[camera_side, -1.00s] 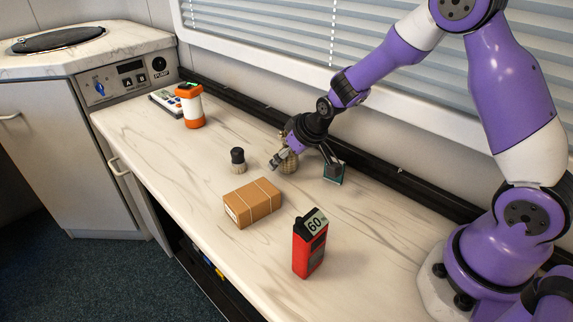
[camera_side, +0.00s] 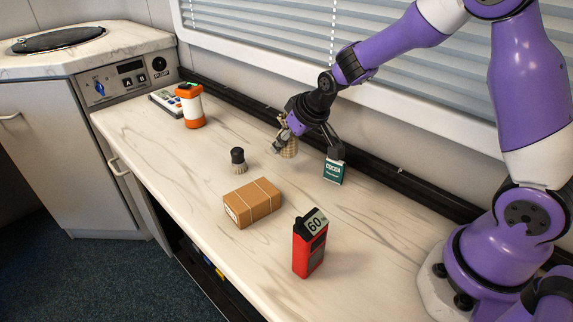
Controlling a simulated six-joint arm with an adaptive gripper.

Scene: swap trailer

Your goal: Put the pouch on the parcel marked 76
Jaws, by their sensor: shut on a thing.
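My gripper (camera_side: 290,142) is near the back of the counter, by the black rail. A brown parcel (camera_side: 253,203) tied with string lies in the middle of the counter, in front of and left of my gripper. A pale label shows on its left end, too small to read. No number 76 can be read; a 60 shows on the red device (camera_side: 309,249).
A dark-knobbed brush (camera_side: 238,161) stands behind the parcel. An orange and white lantern (camera_side: 190,106) and a keypad device (camera_side: 166,103) are at the far left. The counter around the parcel is mostly clear.

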